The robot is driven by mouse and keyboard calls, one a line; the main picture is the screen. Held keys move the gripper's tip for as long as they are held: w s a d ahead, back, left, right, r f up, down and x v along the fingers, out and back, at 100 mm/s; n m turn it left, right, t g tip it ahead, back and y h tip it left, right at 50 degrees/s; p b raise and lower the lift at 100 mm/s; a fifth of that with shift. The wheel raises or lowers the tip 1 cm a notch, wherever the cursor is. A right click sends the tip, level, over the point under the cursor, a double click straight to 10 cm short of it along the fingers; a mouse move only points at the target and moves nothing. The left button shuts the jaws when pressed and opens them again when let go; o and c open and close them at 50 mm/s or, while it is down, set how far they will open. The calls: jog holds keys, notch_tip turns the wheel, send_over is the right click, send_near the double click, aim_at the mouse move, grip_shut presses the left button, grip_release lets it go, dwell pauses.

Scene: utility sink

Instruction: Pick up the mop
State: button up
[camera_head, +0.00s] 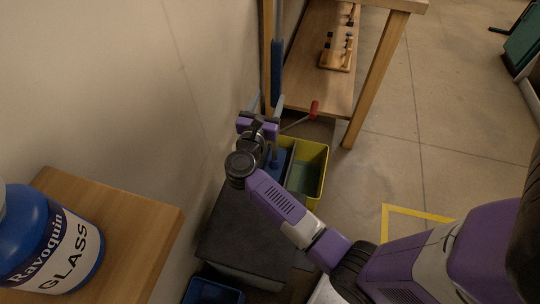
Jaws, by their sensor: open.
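The mop appears as a long upright blue pole (277,66) close to the wall at the top centre. Its lower part is hidden behind my gripper, and its head cannot be made out clearly. My gripper (268,99), at the end of the purple and grey arm, is open. Its two fingers point up the picture toward the pole, which shows between them near the right finger. I cannot tell whether they touch it.
A yellow bucket (316,189) stands just right of my wrist. A red-handled tool (314,108) is beside the wooden shelf unit (323,87). A dark box (235,236) lies below my arm. A wooden ledge (142,222) with a blue jar (45,240) is at left.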

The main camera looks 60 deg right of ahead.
aim_at(275, 89)
jog(key=shift+f+b+x, duration=0.15)
jog(key=shift+b+x, duration=0.15)
jog(key=shift+x, duration=1.65)
jog(key=shift+f+b+x, duration=0.2)
jog(key=shift+b+x, duration=0.1)
jog(key=shift+x, duration=1.65)
jog(key=shift+s, duration=0.15)
grip_shut()
jog(key=shift+r, duration=0.1)
